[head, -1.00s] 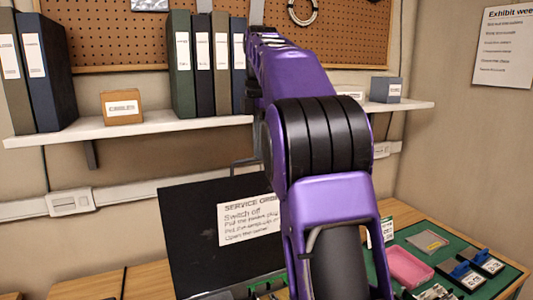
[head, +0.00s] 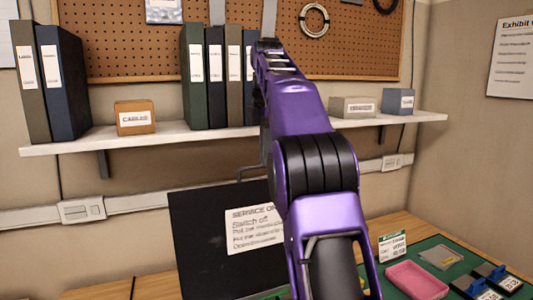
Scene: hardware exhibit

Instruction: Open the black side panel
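A black flat panel (head: 203,245) stands upright on the wooden desk, low in the middle of the head view. A white card headed "Service order" (head: 254,229) is on its face, partly covered by my purple arm. My arm rises from the bottom edge and reaches away from the camera, hiding the panel's right side.
A wall shelf (head: 150,136) above holds binders (head: 193,80), an orange box (head: 135,118) and grey boxes. At right on the desk, a green mat (head: 385,278) carries a pink tray (head: 415,281) and small parts. A small sign (head: 392,246) stands near it.

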